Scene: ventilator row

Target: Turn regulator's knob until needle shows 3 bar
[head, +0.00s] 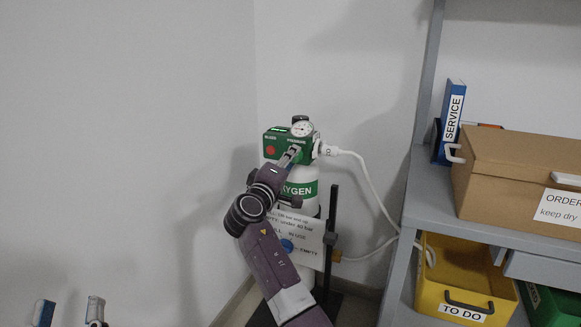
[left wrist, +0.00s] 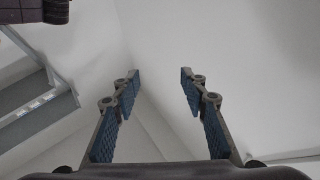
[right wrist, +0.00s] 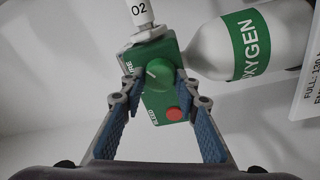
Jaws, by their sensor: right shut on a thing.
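The green regulator (head: 272,140) sits on top of the white oxygen cylinder (head: 303,190), with a round white gauge (head: 302,129) facing me. The gauge's needle is too small to read. In the right wrist view the round green knob (right wrist: 159,74) with a pale line on it shows between the fingertips, beside a red button (right wrist: 174,114). My right gripper (head: 290,154) is shut on this knob; in the head view it hides the knob. My left gripper (head: 69,310) is open and empty at the bottom left, far from the regulator.
A white hose (head: 368,185) runs from the regulator to the right. A paper sign (head: 305,240) hangs on the cylinder. A grey shelf (head: 425,205) at the right holds a cardboard box (head: 500,165), a blue service binder (head: 452,115) and a yellow bin (head: 436,283). The left side is clear.

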